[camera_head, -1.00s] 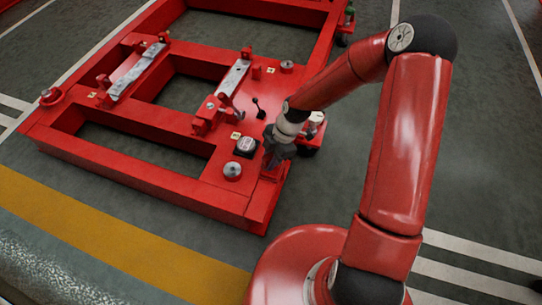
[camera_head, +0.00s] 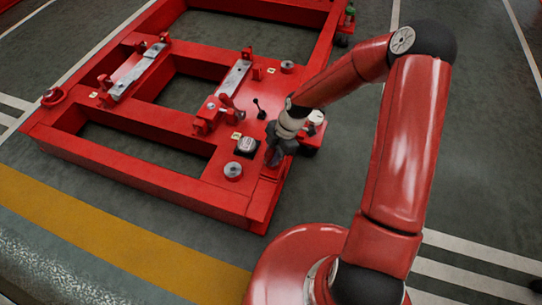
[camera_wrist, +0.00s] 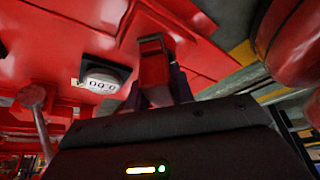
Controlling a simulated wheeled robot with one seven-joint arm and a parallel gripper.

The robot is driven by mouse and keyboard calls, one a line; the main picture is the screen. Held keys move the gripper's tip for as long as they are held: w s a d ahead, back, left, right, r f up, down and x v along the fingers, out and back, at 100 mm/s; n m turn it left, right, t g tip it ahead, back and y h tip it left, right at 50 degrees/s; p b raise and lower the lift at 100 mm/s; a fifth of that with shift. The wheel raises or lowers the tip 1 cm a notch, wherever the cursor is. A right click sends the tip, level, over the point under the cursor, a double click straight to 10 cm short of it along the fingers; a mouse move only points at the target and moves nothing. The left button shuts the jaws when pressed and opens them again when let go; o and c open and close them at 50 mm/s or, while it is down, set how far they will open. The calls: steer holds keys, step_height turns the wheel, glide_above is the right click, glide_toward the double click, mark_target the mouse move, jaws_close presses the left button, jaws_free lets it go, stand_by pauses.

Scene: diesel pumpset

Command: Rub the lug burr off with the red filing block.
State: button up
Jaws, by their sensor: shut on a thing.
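My gripper (camera_wrist: 160,92) is shut on a red block (camera_wrist: 152,46), which I take to be the red filing block. Its end stands out beyond the fingers, over the red frame, in the wrist view. In the head view my gripper (camera_head: 274,155) is low at the near right corner of the red frame (camera_head: 205,190), to the right of a small meter. I cannot pick out the lug burr in either view, nor tell whether the block touches anything.
A black lever (camera_head: 260,112) rises behind my gripper. Open floor lies right of the frame.

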steer(key=shift+w+d+r, duration=0.1)
steer(key=shift+w+d, duration=0.05)
steer(key=shift+w, duration=0.3)
steer(key=shift+s+a+f, duration=0.3)
steer(key=shift+s+f, duration=0.05)
steer(key=shift+s, duration=0.3)
jaws_close()
steer(key=shift+s+a+r+p, duration=0.15)
steer(key=shift+s+a+p, duration=0.05)
steer(key=shift+s, duration=0.3)
steer(key=shift+s+a+r+p, duration=0.1)
steer(key=shift+s+a+p, duration=0.1)
steer(key=shift+s, duration=0.25)
steer(key=shift+w, duration=0.1)
steer(key=shift+w+d+f, duration=0.1)
steer(key=shift+w+d, duration=0.1)
steer(key=shift+w, duration=0.3)
steer(key=shift+w+d+f, duration=0.1)
steer(key=shift+w+d, duration=0.1)
steer(key=shift+w, duration=0.3)
steer(key=shift+w+d+p, duration=0.25)
steer(key=shift+w+p, duration=0.05)
steer(key=shift+w, duration=0.25)
steer(key=shift+r, duration=0.15)
